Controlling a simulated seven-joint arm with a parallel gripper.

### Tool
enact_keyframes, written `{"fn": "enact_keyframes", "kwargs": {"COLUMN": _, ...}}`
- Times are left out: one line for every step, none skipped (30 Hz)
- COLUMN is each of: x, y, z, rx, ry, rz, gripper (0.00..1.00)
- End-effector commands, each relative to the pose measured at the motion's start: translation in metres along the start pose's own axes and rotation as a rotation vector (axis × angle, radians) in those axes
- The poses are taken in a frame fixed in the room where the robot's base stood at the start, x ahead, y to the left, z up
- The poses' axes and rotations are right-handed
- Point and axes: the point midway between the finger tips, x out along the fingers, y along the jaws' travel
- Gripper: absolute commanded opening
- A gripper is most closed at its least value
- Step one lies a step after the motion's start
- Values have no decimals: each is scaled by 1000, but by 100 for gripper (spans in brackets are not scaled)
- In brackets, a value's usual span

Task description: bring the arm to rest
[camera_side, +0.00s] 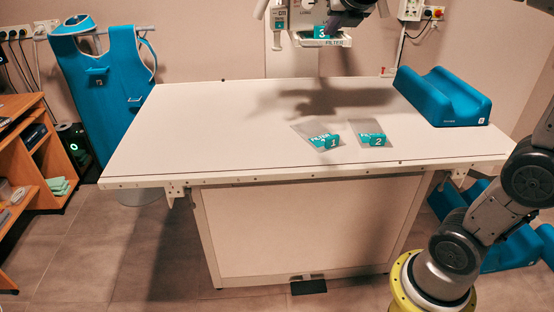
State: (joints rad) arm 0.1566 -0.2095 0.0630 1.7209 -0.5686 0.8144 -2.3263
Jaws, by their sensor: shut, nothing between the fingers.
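My gripper (337,22) is at the top of the picture, partly cut off by the upper edge. Its dark fingers are shut and empty, close beside the teal block marked 3 (321,32). That block is at the slot of the white holder labelled FILTER (323,41), under the hanging machine head (280,18). Whether the fingertips touch the block cannot be told. Two clear plates with teal tabs, marked 1 (323,141) and 2 (371,140), lie flat on the white table (200,140).
A blue padded cradle (440,97) sits at the table's right rear. A blue apron (110,75) hangs at the left, behind a wooden shelf (35,160). More blue pads (515,250) lie on the floor at right. The table's left half is clear.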

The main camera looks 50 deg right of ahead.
Motion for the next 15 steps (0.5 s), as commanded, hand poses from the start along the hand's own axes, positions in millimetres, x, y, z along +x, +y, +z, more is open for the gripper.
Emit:
{"fn": "enact_keyframes", "kwargs": {"x": -16, "y": -1, "z": -13, "rx": 31, "ry": 7, "rz": 28, "gripper": 0}}
{"fn": "enact_keyframes", "kwargs": {"x": -25, "y": -2, "z": -23, "rx": 71, "ry": 18, "rz": 43, "gripper": 0}}
{"fn": "enact_keyframes", "kwargs": {"x": -35, "y": -4, "z": -39, "rx": 147, "ry": 39, "rz": 64, "gripper": 0}}
{"fn": "enact_keyframes", "kwargs": {"x": -41, "y": -6, "z": -51, "rx": 213, "ry": 58, "rz": 77, "gripper": 0}}
{"fn": "enact_keyframes", "kwargs": {"x": -47, "y": -7, "z": -62, "rx": 280, "ry": 77, "rz": 87, "gripper": 0}}
{"fn": "enact_keyframes", "kwargs": {"x": -53, "y": -9, "z": -76, "rx": 371, "ry": 105, "rz": 96, "gripper": 0}}
{"fn": "enact_keyframes", "kwargs": {"x": -58, "y": -10, "z": -87, "rx": 440, "ry": 127, "rz": 102, "gripper": 0}}
{"fn": "enact_keyframes", "kwargs": {"x": -61, "y": -12, "z": -98, "rx": 510, "ry": 148, "rz": 105, "gripper": 0}}
{"fn": "enact_keyframes", "kwargs": {"x": -66, "y": -14, "z": -113, "rx": 606, "ry": 180, "rz": 106, "gripper": 0}}
{"fn": "enact_keyframes", "kwargs": {"x": -69, "y": -16, "z": -124, "rx": 681, "ry": 204, "rz": 105, "gripper": 0}}
{"fn": "enact_keyframes", "kwargs": {"x": -73, "y": -17, "z": -135, "rx": 756, "ry": 229, "rz": 102, "gripper": 0}}
{"fn": "enact_keyframes", "kwargs": {"x": -76, "y": -20, "z": -150, "rx": 857, "ry": 263, "rz": 93, "gripper": 0}}
{"fn": "enact_keyframes", "kwargs": {"x": -78, "y": -21, "z": -160, "rx": 934, "ry": 289, "rz": 84, "gripper": 0}}
{"fn": "enact_keyframes", "kwargs": {"x": -81, "y": -23, "z": -171, "rx": 1010, "ry": 313, "rz": 73, "gripper": 0}}
{"fn": "enact_keyframes", "kwargs": {"x": -83, "y": -26, "z": -185, "rx": 1112, "ry": 346, "rz": 54, "gripper": 0}}
